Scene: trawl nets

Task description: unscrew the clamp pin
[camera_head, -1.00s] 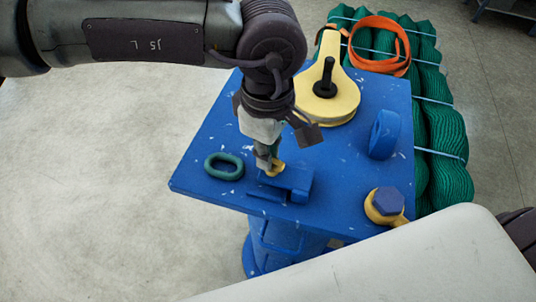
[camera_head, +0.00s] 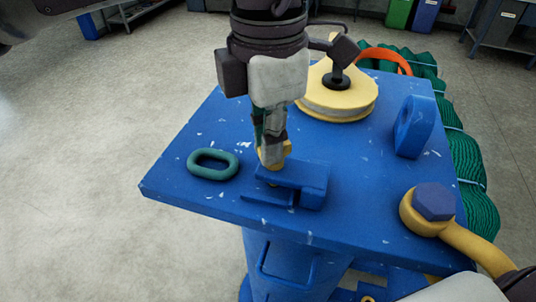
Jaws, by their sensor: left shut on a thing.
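The clamp (camera_head: 312,186) is a blue block fixed near the front edge of a blue table top (camera_head: 215,120). A small yellow piece, which looks like the clamp pin's head (camera_head: 287,148), shows at the clamp's back left. My left gripper (camera_head: 271,155) points straight down from above with its fingers closed around this yellow piece. The fingers cover most of it, so the pin's thread and its depth in the clamp are hidden. My right gripper does not show.
A green oval link (camera_head: 213,153) lies left of the clamp. A yellow pulley block (camera_head: 338,103) lies behind. A blue ring (camera_head: 404,127) stands at right. A yellow fitting with a blue hexagonal head (camera_head: 434,201) is at front right. Green netting (camera_head: 470,165) lies beyond the table.

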